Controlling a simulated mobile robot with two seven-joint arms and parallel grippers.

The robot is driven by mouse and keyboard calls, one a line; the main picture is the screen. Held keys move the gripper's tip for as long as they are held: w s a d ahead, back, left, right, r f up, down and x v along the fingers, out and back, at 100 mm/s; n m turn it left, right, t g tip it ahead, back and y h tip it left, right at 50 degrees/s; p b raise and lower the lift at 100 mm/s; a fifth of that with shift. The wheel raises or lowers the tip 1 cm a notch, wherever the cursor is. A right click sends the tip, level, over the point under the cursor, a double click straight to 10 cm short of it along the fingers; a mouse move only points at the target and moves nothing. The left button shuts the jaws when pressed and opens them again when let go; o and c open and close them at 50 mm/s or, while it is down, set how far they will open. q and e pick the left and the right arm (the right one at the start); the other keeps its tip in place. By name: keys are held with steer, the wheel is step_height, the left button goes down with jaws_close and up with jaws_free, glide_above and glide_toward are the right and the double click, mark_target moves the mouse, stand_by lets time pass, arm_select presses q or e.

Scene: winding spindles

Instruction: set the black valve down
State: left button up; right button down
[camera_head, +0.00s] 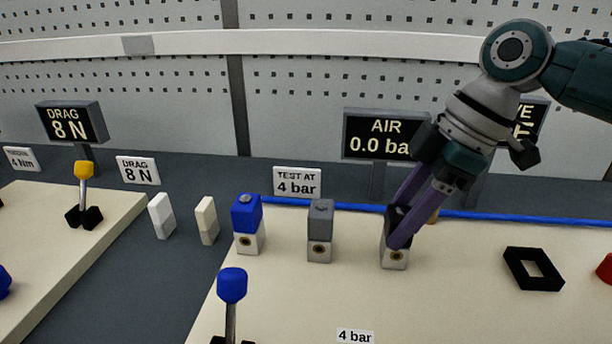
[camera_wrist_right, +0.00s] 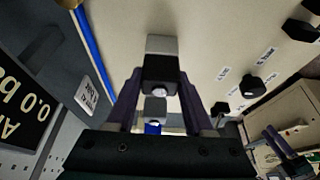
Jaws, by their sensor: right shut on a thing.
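The black valve (camera_head: 393,261) has a black upper part over a pale block with a brass-coloured port. It stands upright at the right end of a row on the cream board. My right gripper (camera_head: 397,226) reaches down from the upper right and is shut on its black upper part, which the fingers partly hide. The right wrist view shows the black valve (camera_wrist_right: 162,68) between the two purple fingers. I cannot tell whether its underside touches the board.
A grey valve (camera_head: 320,228) and a blue valve (camera_head: 247,222) stand to the left on the cream board (camera_head: 460,305). A black square frame (camera_head: 533,268) lies to the right. A blue hose (camera_head: 520,217) runs behind. The AIR display (camera_head: 383,136) reads 0.0 bar.

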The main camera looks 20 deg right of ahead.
steer(key=shift+c, duration=1.4)
jaws_free()
steer(key=shift+f, duration=0.1)
steer(key=p+v, duration=0.1)
steer(key=v, duration=1.1)
steer(key=shift+r, duration=0.2)
